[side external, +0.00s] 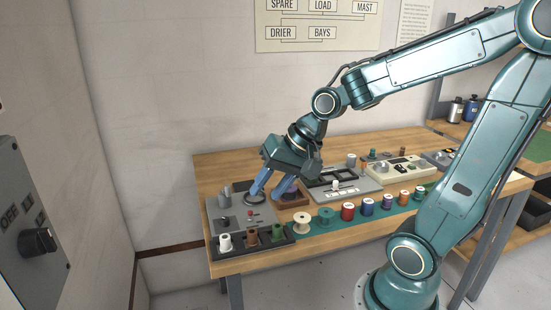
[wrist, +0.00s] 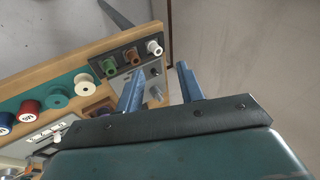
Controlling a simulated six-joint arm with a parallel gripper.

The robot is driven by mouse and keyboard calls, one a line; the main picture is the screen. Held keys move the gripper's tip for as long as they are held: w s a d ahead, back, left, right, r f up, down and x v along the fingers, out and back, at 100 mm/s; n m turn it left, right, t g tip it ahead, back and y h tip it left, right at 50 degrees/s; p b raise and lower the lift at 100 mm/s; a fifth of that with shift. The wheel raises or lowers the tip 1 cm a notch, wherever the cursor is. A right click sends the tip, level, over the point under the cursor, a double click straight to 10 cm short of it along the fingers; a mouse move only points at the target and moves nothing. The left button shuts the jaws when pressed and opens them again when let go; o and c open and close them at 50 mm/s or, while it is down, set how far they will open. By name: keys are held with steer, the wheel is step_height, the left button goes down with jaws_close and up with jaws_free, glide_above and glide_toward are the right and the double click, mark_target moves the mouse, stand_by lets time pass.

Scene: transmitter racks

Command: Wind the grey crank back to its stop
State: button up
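A grey panel (side external: 215,216) stands at the left end of the wooden bench, with a grey upright cylinder (side external: 225,193), a dark grey round part (side external: 255,199) and a small red knob (side external: 250,212). I cannot tell for sure which grey part is the crank. My gripper (side external: 267,195) points down over the right side of this panel, one blue finger by the round part. The panel (wrist: 143,81) shows there partly behind the left finger.
A black tray (side external: 268,248) with white, brown and green spools sits at the front edge. A row of spools on a teal mat (side external: 340,224) runs right. A brown block (side external: 292,200) and a grey tray (side external: 355,192) stand close by on the right.

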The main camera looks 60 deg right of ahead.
steer(key=w+d+f+m+t+y, duration=0.3)
steer(key=w+d+f+m, duration=0.25)
steer(key=w+m, duration=0.4)
steer(key=m+t+h, duration=0.2)
steer(key=m+t, duration=0.2)
steer(key=m, duration=1.1)
glide_toward(229, 185)
steer(key=s, duration=0.2)
steer(key=shift+w+d+r, duration=0.15)
steer(key=shift+w+d, duration=0.05)
steer(key=shift+w, duration=0.05)
steer(key=shift+w, duration=0.15)
steer(key=shift+x, duration=6.75)
steer(key=shift+a+r, duration=0.1)
steer(key=shift+a, duration=0.05)
steer(key=shift+c, duration=0.5)
jaws_close()
steer(key=shift+y, duration=0.5)
